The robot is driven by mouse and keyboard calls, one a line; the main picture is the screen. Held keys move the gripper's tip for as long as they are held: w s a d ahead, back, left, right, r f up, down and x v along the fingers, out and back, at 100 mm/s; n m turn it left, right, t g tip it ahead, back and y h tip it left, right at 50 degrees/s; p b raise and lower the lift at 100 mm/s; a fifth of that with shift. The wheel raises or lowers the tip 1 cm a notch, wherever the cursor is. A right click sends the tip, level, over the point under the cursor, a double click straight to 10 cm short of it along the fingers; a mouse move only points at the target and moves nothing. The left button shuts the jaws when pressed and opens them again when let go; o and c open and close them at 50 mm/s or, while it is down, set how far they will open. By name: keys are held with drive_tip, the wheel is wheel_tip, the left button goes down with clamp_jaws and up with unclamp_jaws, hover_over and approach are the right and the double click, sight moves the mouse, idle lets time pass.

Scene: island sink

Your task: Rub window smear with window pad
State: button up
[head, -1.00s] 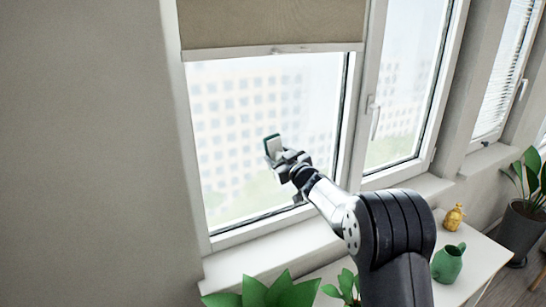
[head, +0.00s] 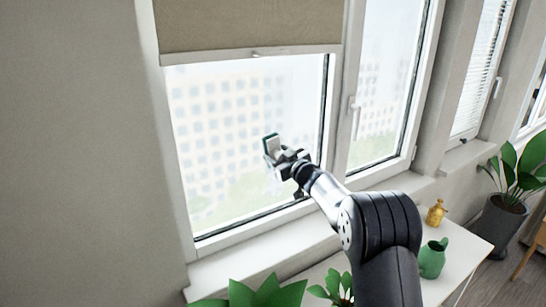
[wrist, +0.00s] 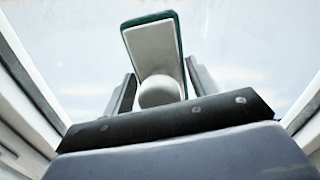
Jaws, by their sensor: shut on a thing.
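The window pad (head: 271,145) is a small light-grey block with a dark green face. It also shows in the wrist view (wrist: 150,45), with a rounded knob at its near end between the fingers. My gripper (head: 284,160) is shut on the pad and holds it up in front of the left window pane (head: 215,140). Whether the pad touches the glass I cannot tell. The pane looks hazy and whitish, with a pale building behind it; I cannot pick out a distinct smear.
A beige roller blind (head: 245,25) covers the pane's top. Below are the sill (head: 260,250), green leaves (head: 255,293), and a white table (head: 465,255) with a green jug (head: 432,259) and a yellow bottle (head: 435,213). A potted plant (head: 500,215) stands at the right.

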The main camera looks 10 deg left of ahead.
drive_tip(key=shift+w+d, duration=0.5)
drive_tip(key=shift+d, duration=0.25)
drive_tip(key=b+v, duration=0.2)
drive_tip(key=v, duration=0.4)
drive_tip(key=v, duration=0.3)
drive_tip(key=shift+b, duration=0.3)
idle(0.5)
